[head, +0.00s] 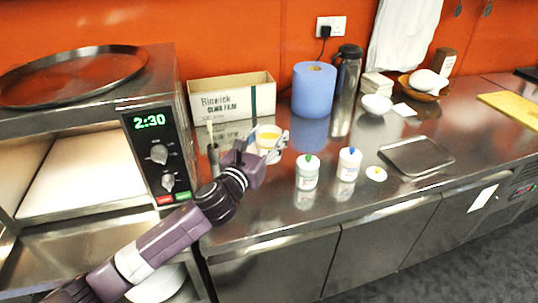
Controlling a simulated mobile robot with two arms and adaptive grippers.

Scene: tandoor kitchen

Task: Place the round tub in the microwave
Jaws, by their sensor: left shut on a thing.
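The round tub (266,137) is white with something yellow inside. It is upright at the back middle of the steel counter. My left gripper (272,147) is shut on it, with grey fingers beside its wall. I cannot tell whether the tub touches the counter. The microwave (159,128) is at the left, with a green 2:30 display and two knobs. Its cavity (80,175) is open at the front and looks empty. My right gripper is not in view.
A cardboard film box (233,98), blue paper roll (314,88) and steel flask (346,90) stand at the back. Two white tubs (307,174) (348,165) and a steel tray (417,156) are to the right. A round tray (70,75) lies on the microwave.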

